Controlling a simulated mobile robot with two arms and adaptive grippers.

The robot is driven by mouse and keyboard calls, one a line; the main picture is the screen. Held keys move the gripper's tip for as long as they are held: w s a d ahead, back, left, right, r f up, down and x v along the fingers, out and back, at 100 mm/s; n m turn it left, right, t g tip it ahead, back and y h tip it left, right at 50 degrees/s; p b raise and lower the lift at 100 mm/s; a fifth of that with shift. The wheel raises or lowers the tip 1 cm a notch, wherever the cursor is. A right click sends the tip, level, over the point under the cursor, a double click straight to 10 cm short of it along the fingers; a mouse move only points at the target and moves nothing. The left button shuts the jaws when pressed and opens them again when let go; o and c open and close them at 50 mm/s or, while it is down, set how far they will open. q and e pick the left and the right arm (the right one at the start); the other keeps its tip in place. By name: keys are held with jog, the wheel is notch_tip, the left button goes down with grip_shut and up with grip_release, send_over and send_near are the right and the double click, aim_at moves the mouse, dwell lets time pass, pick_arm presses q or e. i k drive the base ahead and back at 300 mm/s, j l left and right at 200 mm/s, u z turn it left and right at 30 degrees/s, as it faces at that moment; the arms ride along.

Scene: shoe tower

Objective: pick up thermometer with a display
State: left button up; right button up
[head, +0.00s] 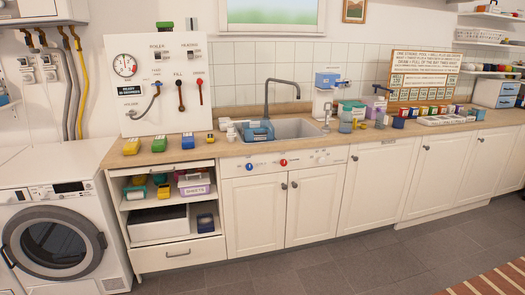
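I cannot make out a thermometer with a display for certain; the small things are too small to tell apart. A yellow thing (164,191) also lies on the open shelf below. A round dial gauge (124,65) is on the upright white panel (185,95). Neither of my grippers is in view.
A washing machine (55,240) stands left. The sink (298,129) has a tall tap (270,95). Many small coloured things crowd the counter's right half. A lidded box (195,187) is on the open shelf.

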aim_at(210, 139)
jog(key=i+u, duration=0.1)
jog(key=i, duration=0.9)
jog(key=i+l, duration=0.2)
jog(key=i, duration=0.8)
jog(key=j+u, duration=0.05)
